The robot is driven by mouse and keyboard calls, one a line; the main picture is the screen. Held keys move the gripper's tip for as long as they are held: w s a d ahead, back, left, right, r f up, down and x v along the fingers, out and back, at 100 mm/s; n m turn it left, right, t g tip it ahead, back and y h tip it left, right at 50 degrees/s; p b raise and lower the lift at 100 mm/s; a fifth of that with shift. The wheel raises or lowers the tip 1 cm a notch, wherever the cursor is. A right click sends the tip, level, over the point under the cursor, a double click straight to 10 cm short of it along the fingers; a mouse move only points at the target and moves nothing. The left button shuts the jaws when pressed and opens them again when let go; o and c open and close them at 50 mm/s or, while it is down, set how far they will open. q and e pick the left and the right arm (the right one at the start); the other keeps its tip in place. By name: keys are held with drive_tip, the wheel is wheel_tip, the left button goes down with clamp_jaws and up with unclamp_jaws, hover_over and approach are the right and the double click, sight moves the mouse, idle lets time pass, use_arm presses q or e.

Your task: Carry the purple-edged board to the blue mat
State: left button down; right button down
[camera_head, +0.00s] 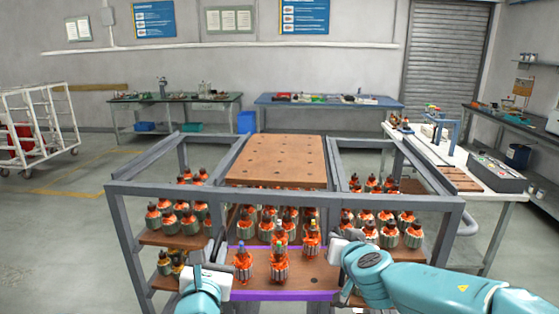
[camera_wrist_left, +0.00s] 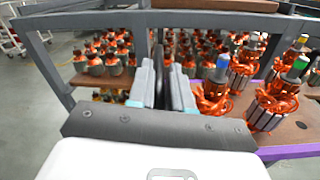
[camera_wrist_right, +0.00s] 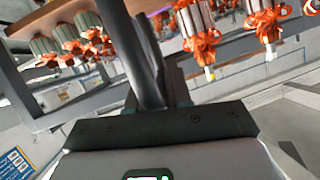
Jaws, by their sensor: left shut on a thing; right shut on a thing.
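The purple-edged board (camera_head: 285,295) is brown with a purple rim and carries several copper-wound armatures (camera_head: 279,262) standing upright. It lies at the near middle of the grey rack. My left gripper (camera_head: 220,267) is shut at the board's left end; its closed jaws (camera_wrist_left: 160,85) show in the left wrist view, with the purple rim (camera_wrist_left: 290,152) to their right. My right gripper (camera_head: 340,245) is shut at the board's right end; its jaws (camera_wrist_right: 158,75) show in the right wrist view, beside armatures seen upside down.
The grey rack's frame (camera_head: 285,196) surrounds the board, with armature-filled shelves (camera_head: 178,238) left and right. A bare board with holes (camera_head: 277,160) lies above behind. A white bench (camera_head: 465,185) stands at the right, a blue table (camera_head: 325,102) at the back. Open floor lies left.

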use_arm(q)
drive_tip(key=shift+a, duration=0.3)
use_arm(e)
drive_tip(key=shift+d+r, duration=0.1)
drive_tip(key=shift+d, duration=0.25)
